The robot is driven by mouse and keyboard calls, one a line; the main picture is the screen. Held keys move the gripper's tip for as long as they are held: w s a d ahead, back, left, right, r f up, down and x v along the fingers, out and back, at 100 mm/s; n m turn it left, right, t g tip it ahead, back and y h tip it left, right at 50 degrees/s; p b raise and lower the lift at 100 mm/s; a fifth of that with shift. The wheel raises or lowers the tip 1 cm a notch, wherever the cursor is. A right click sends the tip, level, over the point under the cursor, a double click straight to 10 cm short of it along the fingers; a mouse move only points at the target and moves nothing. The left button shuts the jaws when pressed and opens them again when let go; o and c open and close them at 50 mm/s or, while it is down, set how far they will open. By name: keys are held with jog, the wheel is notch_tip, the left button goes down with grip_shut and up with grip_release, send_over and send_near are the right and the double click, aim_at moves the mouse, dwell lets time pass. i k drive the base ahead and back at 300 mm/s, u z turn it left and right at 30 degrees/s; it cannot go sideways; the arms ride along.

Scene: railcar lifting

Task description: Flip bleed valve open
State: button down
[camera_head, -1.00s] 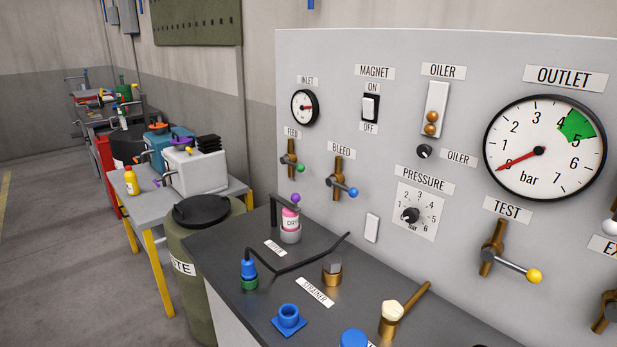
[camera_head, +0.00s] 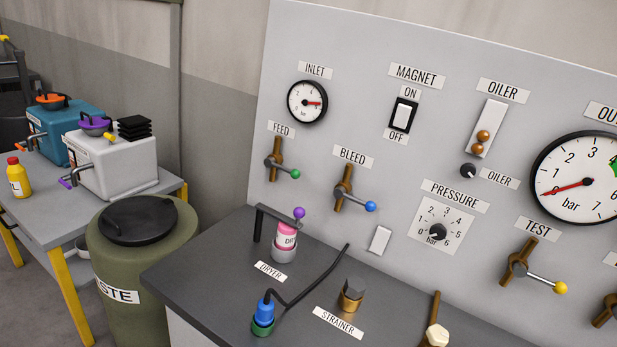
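The bleed valve (camera_head: 344,189) is on the grey upright panel under the BLEED label (camera_head: 353,155). It has a brass body and a short lever ending in a blue ball (camera_head: 370,206). The lever points right and slightly down, across the brass body. The feed valve (camera_head: 276,160), with a green ball, is to its left. The test valve (camera_head: 518,262), with a yellow ball, is to its lower right. My gripper does not show in this view, and nothing is seen touching the bleed valve.
The dark bench top (camera_head: 215,262) below the panel carries a pink dryer bottle (camera_head: 286,238), a blue-green fitting with a black hose (camera_head: 264,312) and a brass strainer (camera_head: 351,295). A green waste drum (camera_head: 140,265) and a table with boxes stand left. Space before the bleed valve looks clear.

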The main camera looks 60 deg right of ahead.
aim_at(339, 192)
jog(key=z, duration=0.35)
jog(key=i, duration=0.9)
jog(key=z, duration=0.75)
